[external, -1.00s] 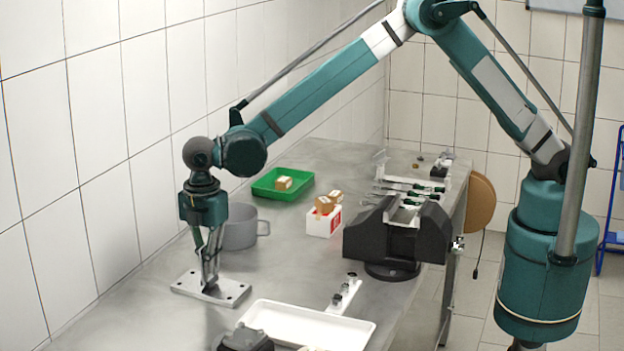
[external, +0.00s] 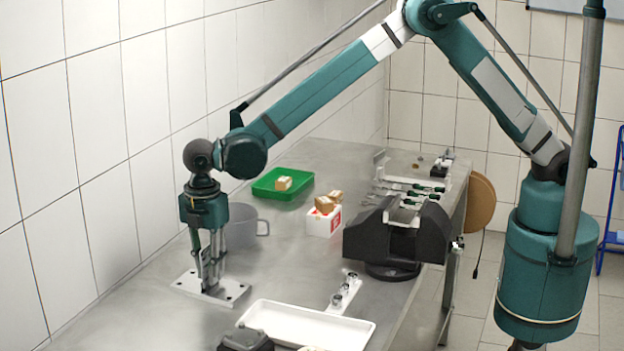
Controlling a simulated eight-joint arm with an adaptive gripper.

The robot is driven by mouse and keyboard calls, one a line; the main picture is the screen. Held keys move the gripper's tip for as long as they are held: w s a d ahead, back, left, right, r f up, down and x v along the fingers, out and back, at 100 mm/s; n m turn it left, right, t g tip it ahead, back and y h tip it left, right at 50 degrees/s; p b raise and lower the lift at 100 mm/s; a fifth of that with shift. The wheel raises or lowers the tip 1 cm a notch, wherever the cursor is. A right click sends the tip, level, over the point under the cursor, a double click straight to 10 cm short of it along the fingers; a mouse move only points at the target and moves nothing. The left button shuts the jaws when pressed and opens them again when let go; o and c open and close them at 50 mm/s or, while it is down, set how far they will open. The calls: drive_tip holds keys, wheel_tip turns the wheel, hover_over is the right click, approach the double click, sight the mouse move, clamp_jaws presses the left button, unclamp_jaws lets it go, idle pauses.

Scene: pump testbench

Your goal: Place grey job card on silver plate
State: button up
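The silver plate (external: 232,288) lies flat on the left part of the bench, with holes near its corners. My gripper (external: 209,283) points straight down over the middle of the plate, with its fingertips at or just above the plate's surface. Its fingers stand apart, so it is open. I cannot make out the grey job card as a separate thing; it may be hidden by the fingers or blend with the plate.
A grey pot (external: 243,228) stands close behind my gripper. A white tray (external: 355,333) lies in front to the right. A green tray (external: 266,191), a white box (external: 325,224) and a black vise (external: 395,240) stand farther back.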

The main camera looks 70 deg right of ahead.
sight(207, 246)
drive_tip(key=shift+r, duration=0.1)
wheel_tip(207, 246, up, 12)
drive_tip(key=shift+r, duration=0.1)
idle(0.6)
idle(0.5)
